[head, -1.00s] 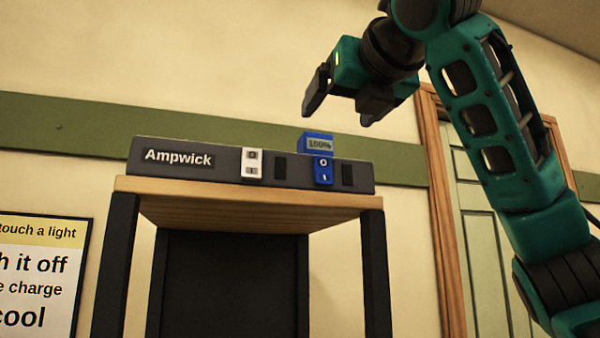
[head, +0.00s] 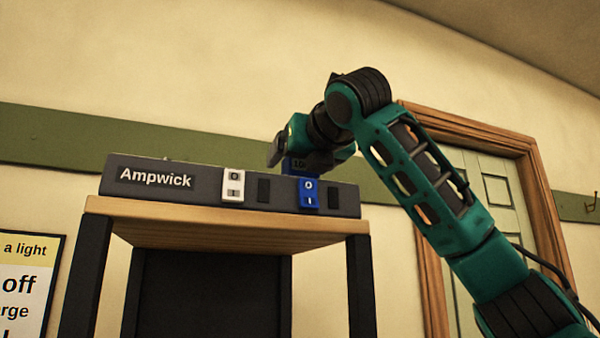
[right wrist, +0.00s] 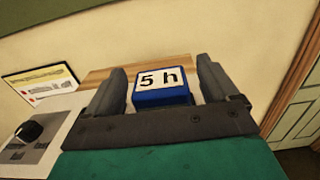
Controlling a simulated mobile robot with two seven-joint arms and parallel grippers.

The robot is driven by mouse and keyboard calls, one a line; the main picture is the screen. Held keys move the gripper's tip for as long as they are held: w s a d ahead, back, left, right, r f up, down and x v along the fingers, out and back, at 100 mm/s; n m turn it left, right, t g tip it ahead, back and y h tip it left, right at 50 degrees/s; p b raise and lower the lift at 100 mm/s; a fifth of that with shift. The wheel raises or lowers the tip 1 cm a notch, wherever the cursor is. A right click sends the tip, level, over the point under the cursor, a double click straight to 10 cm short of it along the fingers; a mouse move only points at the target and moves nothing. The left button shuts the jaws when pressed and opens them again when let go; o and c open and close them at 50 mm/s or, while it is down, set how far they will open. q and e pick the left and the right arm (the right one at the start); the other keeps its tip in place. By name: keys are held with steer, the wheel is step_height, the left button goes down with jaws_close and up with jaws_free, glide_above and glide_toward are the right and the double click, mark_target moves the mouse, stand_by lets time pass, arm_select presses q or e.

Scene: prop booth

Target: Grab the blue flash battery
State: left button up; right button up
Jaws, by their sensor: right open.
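In the right wrist view the battery (right wrist: 162,97) has a white top label reading "5 h" and lies between the two fingers of my right gripper (right wrist: 163,80). The fingers are open, one on each side, with a gap to the battery visible on both sides. My left gripper is in neither view.
The charger sits on a wood-topped stand (head: 200,228) with dark legs. A sign (head: 25,285) hangs at left. A wood-framed door (head: 485,185) is behind my right arm.

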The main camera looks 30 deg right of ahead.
steer(key=shift+x, duration=1.05)
steer(key=c, duration=1.3)
steer(key=shift+r, duration=0.1)
